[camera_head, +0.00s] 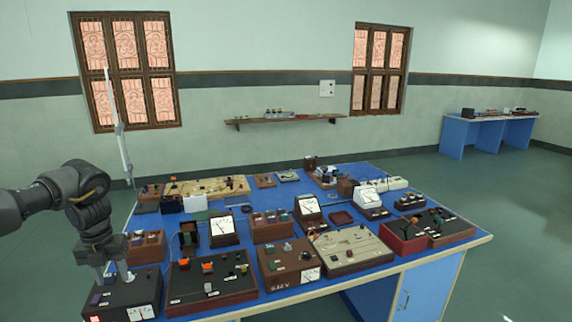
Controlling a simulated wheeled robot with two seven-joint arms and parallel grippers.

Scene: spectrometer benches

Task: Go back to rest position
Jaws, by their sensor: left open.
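My left arm comes in from the left and bends down. My left gripper (118,274) points downward, open, at the near left corner of the blue bench (328,279). It is just above or at the top of a black box (122,297) with white meters and a red light. I cannot tell whether the fingers touch the box. Nothing shows between the fingers. My right gripper is out of view.
A second bench (487,133) stands far right. Floor at right is clear.

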